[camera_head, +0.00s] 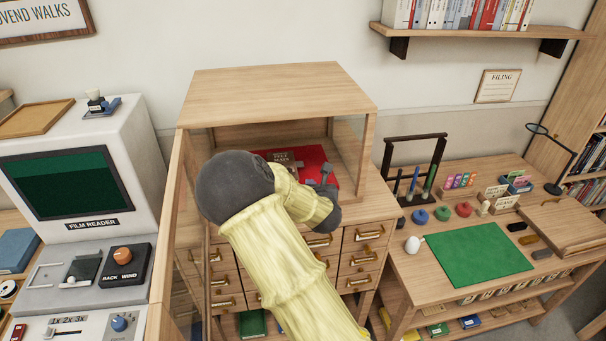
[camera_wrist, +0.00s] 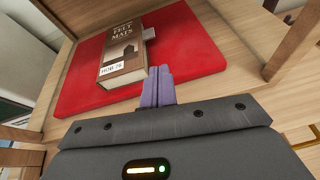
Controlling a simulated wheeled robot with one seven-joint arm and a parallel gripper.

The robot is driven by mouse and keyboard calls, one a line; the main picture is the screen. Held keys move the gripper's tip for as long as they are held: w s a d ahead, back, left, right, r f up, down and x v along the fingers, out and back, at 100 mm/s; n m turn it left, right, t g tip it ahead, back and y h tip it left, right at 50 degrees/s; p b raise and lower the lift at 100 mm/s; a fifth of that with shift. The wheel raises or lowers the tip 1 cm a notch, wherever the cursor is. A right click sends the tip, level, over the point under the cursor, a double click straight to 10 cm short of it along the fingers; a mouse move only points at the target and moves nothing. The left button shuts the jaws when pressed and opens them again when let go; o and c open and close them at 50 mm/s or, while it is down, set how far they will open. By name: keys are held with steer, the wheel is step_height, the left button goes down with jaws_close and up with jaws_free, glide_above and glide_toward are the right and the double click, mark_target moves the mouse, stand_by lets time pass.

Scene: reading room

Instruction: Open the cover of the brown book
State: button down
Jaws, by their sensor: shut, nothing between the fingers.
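The brown book (camera_wrist: 136,45) lies closed on a red mat (camera_wrist: 190,48), with "Felt Mats" on its cover and a white label at its lower edge. In the head view the book (camera_head: 283,157) and the red mat (camera_head: 314,156) are inside the wooden cabinet, partly hidden by my arm. My gripper (camera_wrist: 158,72) is shut and empty. Its purple-grey fingertips are just beyond the book's lower right corner, over the mat; I cannot tell whether they touch the book. In the head view my gripper (camera_head: 324,172) is at the mat's front right.
The cabinet's wooden top (camera_head: 275,92) and side posts enclose the book. Brass-handled drawers (camera_head: 360,250) are below. A desk with a green mat (camera_head: 478,254) stands to the right, and a film reader (camera_head: 80,180) to the left.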

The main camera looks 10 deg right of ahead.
mark_target(304, 177)
steer(key=shift+w+a+r+n, duration=0.15)
steer(key=shift+w+a+n, duration=0.15)
steer(key=shift+n, duration=0.4)
steer(key=p+x, duration=0.4)
steer(key=x, duration=0.4)
steer(key=shift+w, duration=0.35)
steer(key=shift+w+f, duration=0.25)
steer(key=shift+w, duration=0.3)
steer(key=shift+w, duration=0.1)
